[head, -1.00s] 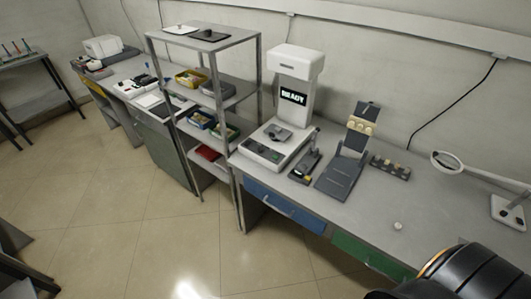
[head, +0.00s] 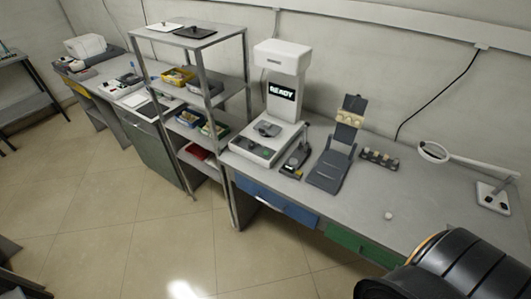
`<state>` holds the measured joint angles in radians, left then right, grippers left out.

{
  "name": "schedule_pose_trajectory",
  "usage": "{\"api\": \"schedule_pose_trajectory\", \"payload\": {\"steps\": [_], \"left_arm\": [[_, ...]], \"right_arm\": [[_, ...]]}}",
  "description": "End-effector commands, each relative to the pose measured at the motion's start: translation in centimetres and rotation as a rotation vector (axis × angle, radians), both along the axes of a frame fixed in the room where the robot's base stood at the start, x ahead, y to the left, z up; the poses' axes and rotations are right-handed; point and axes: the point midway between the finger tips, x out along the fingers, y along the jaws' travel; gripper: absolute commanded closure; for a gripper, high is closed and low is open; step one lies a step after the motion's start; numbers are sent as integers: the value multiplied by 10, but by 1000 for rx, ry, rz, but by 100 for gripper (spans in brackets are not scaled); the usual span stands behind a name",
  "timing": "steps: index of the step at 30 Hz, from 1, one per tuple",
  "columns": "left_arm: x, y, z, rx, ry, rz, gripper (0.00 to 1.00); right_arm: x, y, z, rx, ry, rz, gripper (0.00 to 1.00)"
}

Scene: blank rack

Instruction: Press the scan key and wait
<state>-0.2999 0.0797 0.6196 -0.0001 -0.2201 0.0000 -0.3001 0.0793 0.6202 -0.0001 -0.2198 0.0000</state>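A white scanner-like machine (head: 279,60) stands on the grey bench, with a small screen (head: 282,91) reading "READY". Its base (head: 262,150) has a dark front panel with small keys (head: 252,147), including a greenish one; their labels are too small to read. A grey object (head: 267,129) lies on the base under the head. A black arm part of mine fills the lower right corner. Neither gripper's fingers show, and nothing is seen touching the machine.
A metal shelf rack (head: 202,40) with coloured bins stands left of the machine. A dark stand (head: 330,169), a small block with several knobs (head: 379,158) and a magnifier lamp (head: 434,152) are to the right. Floor is clear.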

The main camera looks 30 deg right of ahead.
Motion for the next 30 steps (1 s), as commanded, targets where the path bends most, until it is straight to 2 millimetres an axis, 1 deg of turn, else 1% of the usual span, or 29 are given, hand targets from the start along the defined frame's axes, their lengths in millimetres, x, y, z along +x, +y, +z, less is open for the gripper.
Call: {"api": "schedule_pose_trajectory", "payload": {"steps": [1, 2, 30], "left_arm": [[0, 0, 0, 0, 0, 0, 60], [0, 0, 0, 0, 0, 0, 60], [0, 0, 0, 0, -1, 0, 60]], "right_arm": [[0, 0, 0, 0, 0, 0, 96], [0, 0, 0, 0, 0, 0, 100], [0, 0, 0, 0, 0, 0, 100]]}}
